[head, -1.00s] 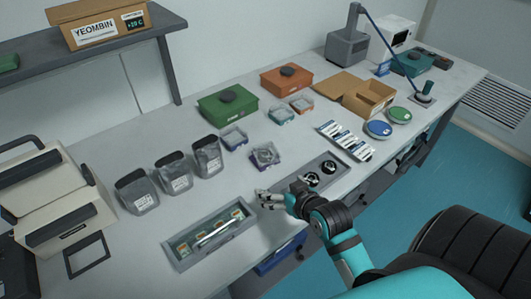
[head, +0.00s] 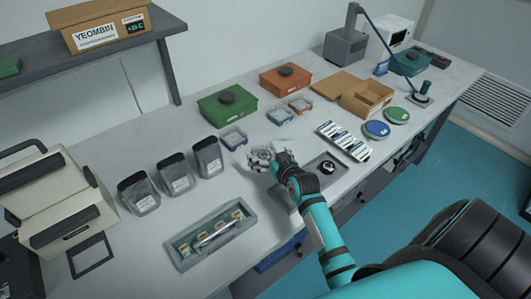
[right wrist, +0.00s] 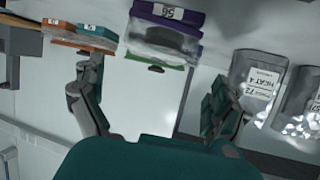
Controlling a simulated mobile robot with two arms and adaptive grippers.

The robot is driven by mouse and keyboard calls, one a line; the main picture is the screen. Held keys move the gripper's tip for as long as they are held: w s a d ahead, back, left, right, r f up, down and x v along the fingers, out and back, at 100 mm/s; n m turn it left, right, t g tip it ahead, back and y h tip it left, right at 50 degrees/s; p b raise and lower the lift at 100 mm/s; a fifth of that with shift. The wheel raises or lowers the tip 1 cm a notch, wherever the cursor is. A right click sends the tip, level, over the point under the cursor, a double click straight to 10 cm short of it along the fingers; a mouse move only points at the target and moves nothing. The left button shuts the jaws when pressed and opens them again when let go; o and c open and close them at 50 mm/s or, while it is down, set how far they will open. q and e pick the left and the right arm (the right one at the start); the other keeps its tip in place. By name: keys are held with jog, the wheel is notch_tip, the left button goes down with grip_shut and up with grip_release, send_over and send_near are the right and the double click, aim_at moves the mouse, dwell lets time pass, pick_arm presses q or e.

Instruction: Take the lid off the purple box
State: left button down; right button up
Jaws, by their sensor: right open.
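The purple box (right wrist: 165,14) has a purple edge with a white number label and a clear, glossy part. In the right wrist view it is at the top middle, beyond my fingertips and upside down in the picture. My right gripper (right wrist: 155,98) is open, with its fingers spread to either side below the box and nothing between them. In the head view my right gripper (head: 259,161) is over the box's place and hides most or all of it. Whether a fingertip touches the lid I cannot tell. My left gripper is not in view.
Small clear boxes, one blue-rimmed (head: 233,138) and one teal (head: 280,115), stand close by. Several grey pouches (head: 174,173) stand to the left. A grey tray (head: 212,236) lies in front. A green box (head: 227,106) stands behind.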

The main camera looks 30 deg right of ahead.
aim_at(266, 151)
jog(key=shift+s+d+f+p+x, duration=0.1)
jog(key=shift+f+p+x, duration=0.05)
jog(key=shift+x, duration=0.75)
jog(key=shift+s+d+f+p+x, duration=0.1)
jog(key=shift+f+p+x, duration=0.1)
jog(key=shift+x, duration=0.7)
jog(key=shift+s+d+f+p+x, duration=0.1)
jog(key=shift+p+x, duration=0.05)
jog(key=shift+x, duration=0.75)
jog(key=shift+c, duration=0.4)
jog(key=c, duration=1)
